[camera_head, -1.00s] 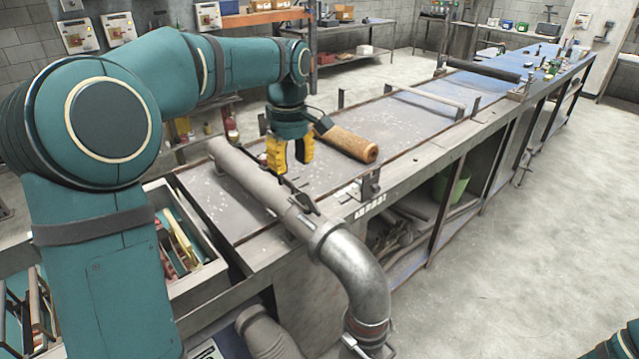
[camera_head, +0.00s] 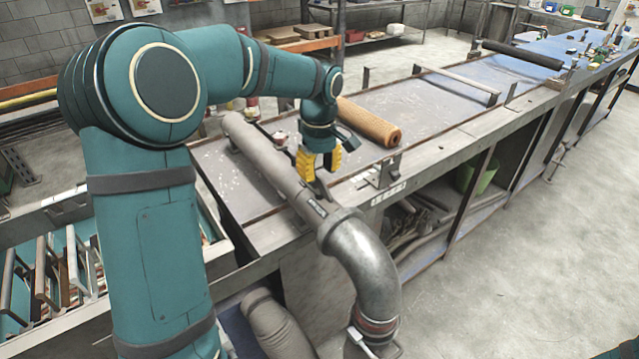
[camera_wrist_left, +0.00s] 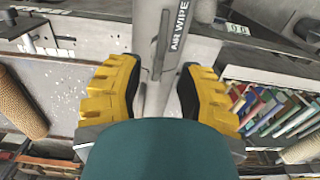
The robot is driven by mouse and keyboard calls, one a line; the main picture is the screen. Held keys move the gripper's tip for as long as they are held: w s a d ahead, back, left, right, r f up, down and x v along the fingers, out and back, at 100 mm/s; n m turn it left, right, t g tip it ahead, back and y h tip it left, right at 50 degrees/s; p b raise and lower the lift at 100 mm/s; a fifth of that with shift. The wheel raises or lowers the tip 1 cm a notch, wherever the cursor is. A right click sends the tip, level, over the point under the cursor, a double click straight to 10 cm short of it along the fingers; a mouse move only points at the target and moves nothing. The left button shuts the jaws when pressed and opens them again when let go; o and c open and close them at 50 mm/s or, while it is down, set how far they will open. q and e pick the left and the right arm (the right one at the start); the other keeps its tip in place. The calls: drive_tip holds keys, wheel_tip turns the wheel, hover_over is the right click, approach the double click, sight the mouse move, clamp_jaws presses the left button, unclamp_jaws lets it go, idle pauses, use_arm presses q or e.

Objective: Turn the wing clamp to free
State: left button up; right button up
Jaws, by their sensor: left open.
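The wing clamp shows as a small dark lever (camera_head: 322,189) on the grey tube (camera_head: 272,170), near its elbow. In the left wrist view the dark lever (camera_wrist_left: 162,42) stands beside the tube's AIR WIPE label. My left gripper (camera_head: 319,166) points down just above the lever, its yellow fingers spread. In the left wrist view the open gripper (camera_wrist_left: 159,76) has a finger on each side of the tube line, with the lever ahead between them. I cannot tell whether a finger touches it. My right gripper is out of view.
A metal elbow (camera_head: 365,262) bends down from the tube's near end. A tan mesh roll (camera_head: 370,122) lies on the bench behind the gripper. A bracket (camera_head: 387,172) stands on the bench's front edge. Floor at right is clear.

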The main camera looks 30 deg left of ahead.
sight(319, 180)
use_arm(q)
drive_tip(key=shift+f, duration=1.8)
clamp_jaws()
